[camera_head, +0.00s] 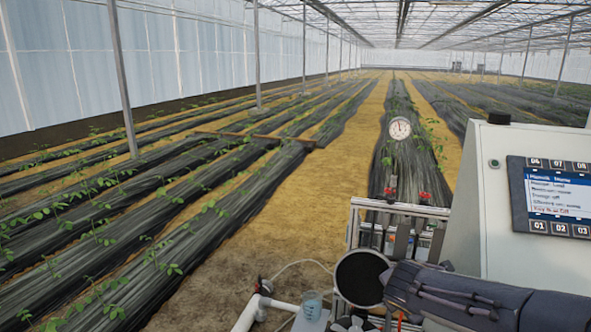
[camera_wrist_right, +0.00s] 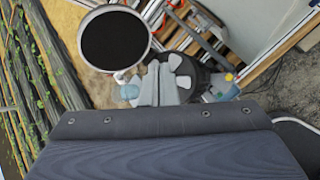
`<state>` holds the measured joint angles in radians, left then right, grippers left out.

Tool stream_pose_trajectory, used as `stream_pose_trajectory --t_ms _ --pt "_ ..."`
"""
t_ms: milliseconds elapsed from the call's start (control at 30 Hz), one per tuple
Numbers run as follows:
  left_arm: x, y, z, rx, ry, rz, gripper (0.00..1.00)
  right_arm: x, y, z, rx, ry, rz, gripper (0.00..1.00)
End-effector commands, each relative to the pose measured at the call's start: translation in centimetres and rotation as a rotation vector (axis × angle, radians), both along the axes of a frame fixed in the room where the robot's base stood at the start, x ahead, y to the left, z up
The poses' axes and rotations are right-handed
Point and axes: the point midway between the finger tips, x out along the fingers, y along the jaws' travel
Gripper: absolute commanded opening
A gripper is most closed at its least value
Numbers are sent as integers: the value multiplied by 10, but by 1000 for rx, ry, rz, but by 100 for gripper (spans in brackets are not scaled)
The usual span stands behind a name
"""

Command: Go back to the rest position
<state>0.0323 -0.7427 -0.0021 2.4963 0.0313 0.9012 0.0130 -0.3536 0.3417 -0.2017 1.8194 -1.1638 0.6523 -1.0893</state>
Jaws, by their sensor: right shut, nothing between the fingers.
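My right arm comes in from the lower right in the head view. Its dark grey gripper (camera_head: 392,290) is beside a round black opening with a pale rim (camera_head: 361,279) and in front of the white control cabinet (camera_head: 490,200). In the right wrist view the dark front of the gripper (camera_wrist_right: 160,122) fills the bottom. It is shut and I see nothing held in it. My left gripper is not in view.
A cabinet screen (camera_head: 555,195) faces me at right. A metal frame with red-handled valves (camera_head: 424,196) and a round gauge (camera_head: 400,129) stands behind the gripper. Open ground (camera_head: 260,220) lies further left.

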Motion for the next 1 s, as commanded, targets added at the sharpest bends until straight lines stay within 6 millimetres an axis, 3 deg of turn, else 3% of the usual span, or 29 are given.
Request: stream_pose_trajectory --t_ms 167,300,500,600,767,1000 --pt "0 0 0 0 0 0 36 -70 -30 10 346 -14 -359 0" --pt "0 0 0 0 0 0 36 -151 -37 13 726 -10 -765 0" --pt "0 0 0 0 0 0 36 -256 -9 8 1227 39 -1333 0" --pt "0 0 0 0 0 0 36 -289 10 4 1402 78 -1539 0" --pt "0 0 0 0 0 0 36 -314 30 0 1553 129 -1727 0" --pt "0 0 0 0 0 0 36 -319 35 -1 1586 144 -1771 0"
